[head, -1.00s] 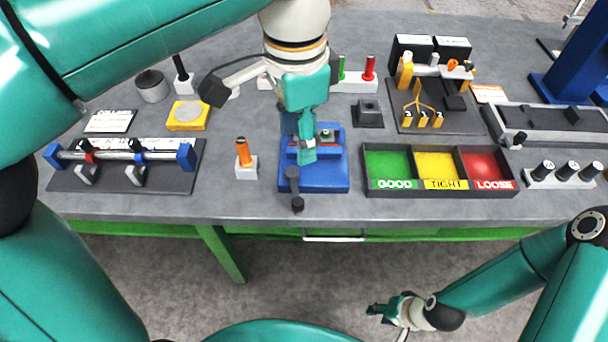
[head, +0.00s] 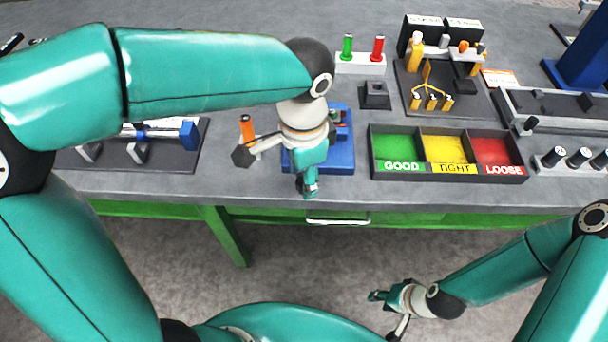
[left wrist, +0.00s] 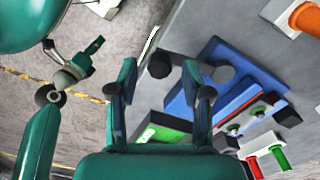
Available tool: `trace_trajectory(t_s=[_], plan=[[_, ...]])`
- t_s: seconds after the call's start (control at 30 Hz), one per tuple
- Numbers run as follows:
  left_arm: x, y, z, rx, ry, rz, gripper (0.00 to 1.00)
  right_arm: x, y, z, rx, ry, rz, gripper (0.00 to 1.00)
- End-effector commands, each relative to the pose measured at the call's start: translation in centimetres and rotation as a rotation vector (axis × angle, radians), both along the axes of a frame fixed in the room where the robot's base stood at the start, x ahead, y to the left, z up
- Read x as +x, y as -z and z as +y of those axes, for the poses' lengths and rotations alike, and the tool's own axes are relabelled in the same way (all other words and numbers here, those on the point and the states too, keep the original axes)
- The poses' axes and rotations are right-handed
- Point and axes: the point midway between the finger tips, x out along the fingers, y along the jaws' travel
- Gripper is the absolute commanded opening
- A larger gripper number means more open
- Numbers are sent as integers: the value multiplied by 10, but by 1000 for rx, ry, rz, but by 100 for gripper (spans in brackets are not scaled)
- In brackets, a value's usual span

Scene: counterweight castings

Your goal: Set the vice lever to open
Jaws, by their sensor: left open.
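The blue vice (head: 340,155) stands near the front edge of the table, partly hidden behind my left arm in the head view. It also shows in the left wrist view (left wrist: 207,103). My left gripper (head: 308,190) is open and points down at the vice's front end, hiding the lever in the head view. In the left wrist view, the dark knob of the vice lever (left wrist: 160,65) appears between the two open fingertips (left wrist: 160,70). I cannot tell whether they touch it. My right gripper (head: 377,299) hangs in front of the table, too small to read.
A tray marked GOOD, TIGHT and LOOSE (head: 447,178) stands right of the vice. An orange-handled piece (head: 247,128) is just left of my left gripper. A rack with blue ends (head: 189,136) lies further left. A drawer handle (head: 338,220) is below the edge.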

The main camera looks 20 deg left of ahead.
Motion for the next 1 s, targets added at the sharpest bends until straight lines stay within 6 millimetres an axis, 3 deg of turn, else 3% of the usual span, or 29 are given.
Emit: trace_trajectory(t_s=[0.37,0.67,1.0], plan=[[0,7,0,-1,-1,1,49,0,0,0,0,0,0,37],[0,7,0,0,-1,0,2,0,0,0,0,0,0,37],[0,6,0,0,-1,0,0,0,0,0,0,0,0,37]])
